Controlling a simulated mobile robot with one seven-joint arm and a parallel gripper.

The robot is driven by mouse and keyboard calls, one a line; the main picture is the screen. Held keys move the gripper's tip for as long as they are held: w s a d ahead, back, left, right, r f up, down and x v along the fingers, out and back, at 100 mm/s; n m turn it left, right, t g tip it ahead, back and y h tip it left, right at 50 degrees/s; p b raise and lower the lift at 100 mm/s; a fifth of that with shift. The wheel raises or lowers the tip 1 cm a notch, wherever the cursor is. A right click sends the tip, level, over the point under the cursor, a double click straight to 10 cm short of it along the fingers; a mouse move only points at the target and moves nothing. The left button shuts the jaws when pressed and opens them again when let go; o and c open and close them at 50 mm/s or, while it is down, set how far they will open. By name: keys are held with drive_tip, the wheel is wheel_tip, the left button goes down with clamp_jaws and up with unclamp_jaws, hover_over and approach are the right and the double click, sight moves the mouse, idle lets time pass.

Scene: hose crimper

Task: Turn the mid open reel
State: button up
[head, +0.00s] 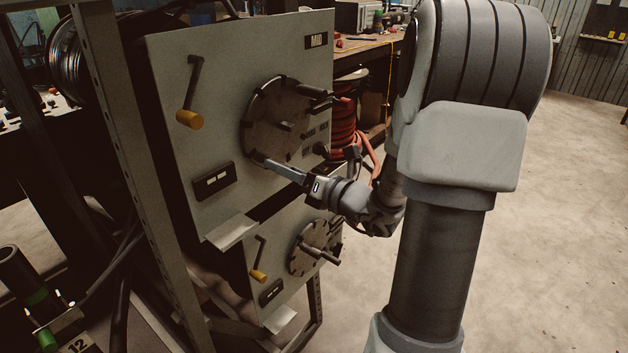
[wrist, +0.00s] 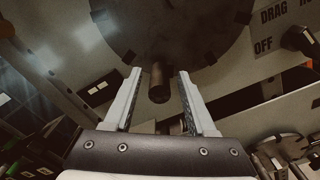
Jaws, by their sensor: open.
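The mid reel (head: 262,122) is a dark round disc with several pegs, on the front of an upright grey panel marked MID. Its lower part fills the top of the wrist view (wrist: 190,25). My gripper (head: 260,159) is at the disc's lower edge. In the wrist view my gripper (wrist: 158,75) is open, with one finger on each side of a dark round peg (wrist: 158,84). Gaps show between the peg and both fingers. The peg's depth between the fingers is hard to tell. In the head view this peg cannot be made out clearly behind the fingers.
A crank with a yellow knob (head: 190,119) is on the panel's left. A dark drag knob (wrist: 300,39) sits right of the reel. A lower panel (head: 268,290) carries a smaller reel (head: 305,250). Red hose (head: 343,125) hangs behind. Open floor lies to the right.

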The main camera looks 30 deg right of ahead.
drive_tip(key=p+v, duration=0.1)
drive_tip(key=v, duration=1.5)
drive_tip(key=shift+s, duration=0.25)
drive_tip(key=shift+r, duration=0.1)
